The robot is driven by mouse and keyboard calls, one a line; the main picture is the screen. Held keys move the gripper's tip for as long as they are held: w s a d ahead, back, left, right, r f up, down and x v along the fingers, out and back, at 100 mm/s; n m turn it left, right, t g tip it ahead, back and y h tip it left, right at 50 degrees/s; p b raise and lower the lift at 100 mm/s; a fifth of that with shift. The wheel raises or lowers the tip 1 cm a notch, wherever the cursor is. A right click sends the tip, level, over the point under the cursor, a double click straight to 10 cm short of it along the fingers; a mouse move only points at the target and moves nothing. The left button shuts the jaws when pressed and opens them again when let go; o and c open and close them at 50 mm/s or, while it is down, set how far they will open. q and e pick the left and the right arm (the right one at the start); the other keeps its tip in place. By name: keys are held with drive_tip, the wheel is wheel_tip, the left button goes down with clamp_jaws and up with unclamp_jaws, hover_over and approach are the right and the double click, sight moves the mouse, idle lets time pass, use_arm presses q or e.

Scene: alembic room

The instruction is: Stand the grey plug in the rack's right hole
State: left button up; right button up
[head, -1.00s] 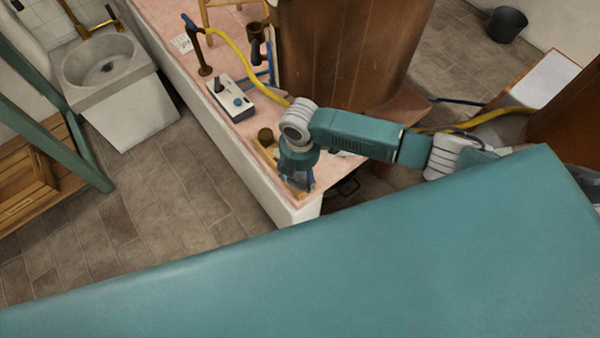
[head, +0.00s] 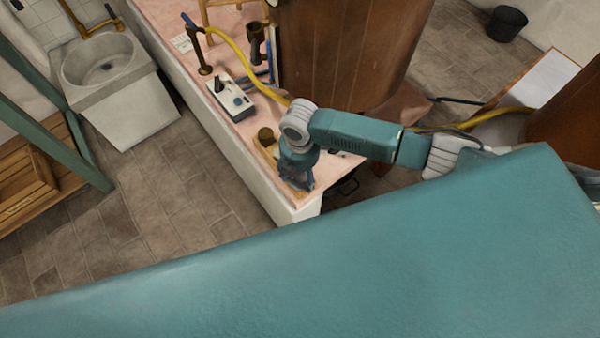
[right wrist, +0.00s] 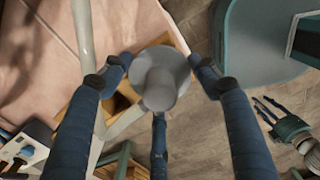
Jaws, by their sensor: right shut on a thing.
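My right gripper (head: 301,184) is at the near corner of the pink-topped bench (head: 228,60), fingers pointing down. In the right wrist view its dark blue fingers (right wrist: 162,88) are shut around the grey plug (right wrist: 158,80), a round piece with a narrower stem toward the camera. The gripper hides the plug in the head view. The light wooden rack (head: 268,156) is beside and below the gripper; parts of it show behind the plug in the wrist view (right wrist: 122,104). My left gripper (right wrist: 266,108) appears open, low at the right.
A white control box (head: 232,99) with a dark lever, a brown stand (head: 203,68) and a yellow hose (head: 240,58) are farther back on the bench. A large wooden vat (head: 340,50) stands behind my right arm. Tiled floor (head: 140,220) lies left of the bench.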

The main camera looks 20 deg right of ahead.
drive_tip(key=o, duration=1.2)
drive_tip(key=shift+o, duration=0.2)
drive_tip(key=shift+r, duration=0.15)
drive_tip(key=shift+r+p, duration=3.4)
drive_tip(key=shift+p, duration=0.35)
drive_tip(key=shift+a, duration=0.1)
